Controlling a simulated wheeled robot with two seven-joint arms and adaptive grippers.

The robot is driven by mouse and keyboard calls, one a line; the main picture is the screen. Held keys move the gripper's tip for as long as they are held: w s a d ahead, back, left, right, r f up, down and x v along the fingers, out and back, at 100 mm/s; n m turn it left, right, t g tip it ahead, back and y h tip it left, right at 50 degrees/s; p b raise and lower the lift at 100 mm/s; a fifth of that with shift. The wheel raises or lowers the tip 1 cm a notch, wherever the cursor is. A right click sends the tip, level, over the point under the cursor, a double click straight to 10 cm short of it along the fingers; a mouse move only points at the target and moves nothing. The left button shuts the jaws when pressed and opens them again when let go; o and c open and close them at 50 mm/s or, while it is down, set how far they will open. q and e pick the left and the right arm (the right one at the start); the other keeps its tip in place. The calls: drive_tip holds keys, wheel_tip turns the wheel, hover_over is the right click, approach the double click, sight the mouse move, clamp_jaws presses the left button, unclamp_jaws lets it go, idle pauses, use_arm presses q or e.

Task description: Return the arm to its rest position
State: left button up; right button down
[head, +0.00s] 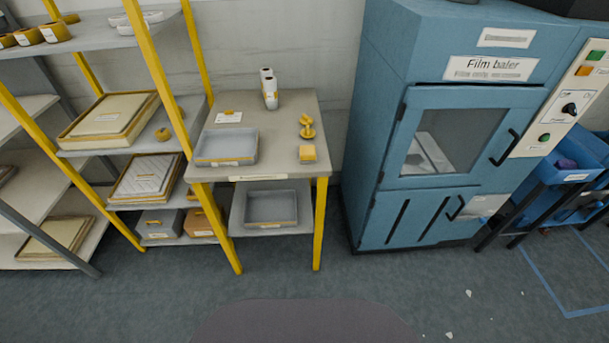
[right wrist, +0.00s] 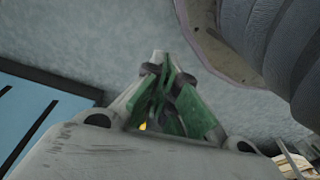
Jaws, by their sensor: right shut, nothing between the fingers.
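My right gripper (right wrist: 164,85) shows in the right wrist view with its green-padded fingers drawn together and nothing between them. Grey floor lies beyond its fingertips. Neither arm nor gripper shows in the head view, and my left gripper is in no view. In the head view two white rolls (head: 269,90) stand upright at the back of a small table (head: 275,110).
The table also holds a grey tray (head: 227,147) and yellow items (head: 307,128). A second tray (head: 271,207) sits on its lower shelf. A yellow-posted shelf rack (head: 160,80) stands left, a blue film baler (head: 450,110) right. Floor in front is mostly clear, with small white scraps (head: 468,293).

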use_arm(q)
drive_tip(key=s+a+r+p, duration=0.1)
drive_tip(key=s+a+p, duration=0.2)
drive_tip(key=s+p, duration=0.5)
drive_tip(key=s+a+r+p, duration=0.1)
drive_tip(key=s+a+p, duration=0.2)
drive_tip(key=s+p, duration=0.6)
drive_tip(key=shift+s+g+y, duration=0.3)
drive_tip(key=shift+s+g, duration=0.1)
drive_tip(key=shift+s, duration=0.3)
use_arm(e)
drive_tip(key=s+d+r, duration=0.1)
drive_tip(key=s+d, duration=0.2)
drive_tip(key=s, duration=0.6)
drive_tip(key=s+d+r, duration=0.1)
drive_tip(key=s+d, duration=0.2)
drive_tip(key=s, duration=0.6)
drive_tip(key=shift+s+g+h, duration=0.2)
drive_tip(key=shift+g+h, duration=0.1)
drive_tip(key=shift+g, duration=0.1)
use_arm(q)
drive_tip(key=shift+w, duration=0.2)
use_arm(e)
drive_tip(key=shift+s+d, duration=0.1)
drive_tip(key=shift+s, duration=0.05)
